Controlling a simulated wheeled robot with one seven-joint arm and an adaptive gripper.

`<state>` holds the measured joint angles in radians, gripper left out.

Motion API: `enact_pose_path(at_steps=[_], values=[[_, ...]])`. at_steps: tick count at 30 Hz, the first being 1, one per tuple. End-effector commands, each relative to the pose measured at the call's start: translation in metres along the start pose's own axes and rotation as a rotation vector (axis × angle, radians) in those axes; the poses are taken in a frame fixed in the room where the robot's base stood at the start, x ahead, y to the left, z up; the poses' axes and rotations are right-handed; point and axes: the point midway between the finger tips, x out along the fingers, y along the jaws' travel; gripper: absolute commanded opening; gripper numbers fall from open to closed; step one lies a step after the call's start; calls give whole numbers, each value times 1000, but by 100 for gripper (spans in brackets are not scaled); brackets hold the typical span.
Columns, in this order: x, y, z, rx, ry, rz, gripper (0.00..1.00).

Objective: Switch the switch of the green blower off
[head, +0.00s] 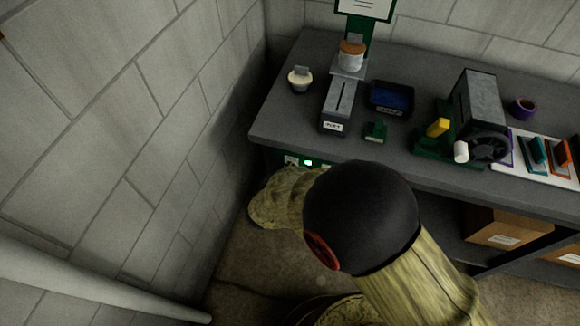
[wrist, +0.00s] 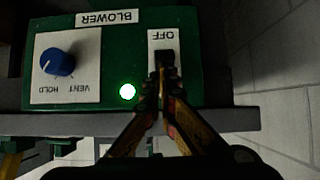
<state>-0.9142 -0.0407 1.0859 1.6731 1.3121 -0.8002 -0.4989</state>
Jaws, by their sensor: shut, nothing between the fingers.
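The green blower panel (wrist: 195,30) fills the upper wrist view, with a white BLOWER label (wrist: 108,17) on it. Its black switch (wrist: 165,57) sits on a white plate marked OFF. In the head view the lit lamp (head: 308,162) shows under the bench's front edge, and my arm hides the switch and gripper.
A blue knob (wrist: 57,62) on a VENT/HOLD plate is left of the switch. The grey bench (head: 285,120) carries a slotted block (head: 338,100), a dark blue tray (head: 391,98) and a cranked machine (head: 480,105). A block wall (head: 130,130) stands close on the left.

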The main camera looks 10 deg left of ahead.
Motion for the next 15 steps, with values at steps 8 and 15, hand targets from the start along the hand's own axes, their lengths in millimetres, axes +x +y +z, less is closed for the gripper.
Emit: enact_pose_path(at_steps=[8, 15], values=[[1, 0, 20, -8, 202, -1, 0], [0, 0, 18, 1, 252, 0, 0]])
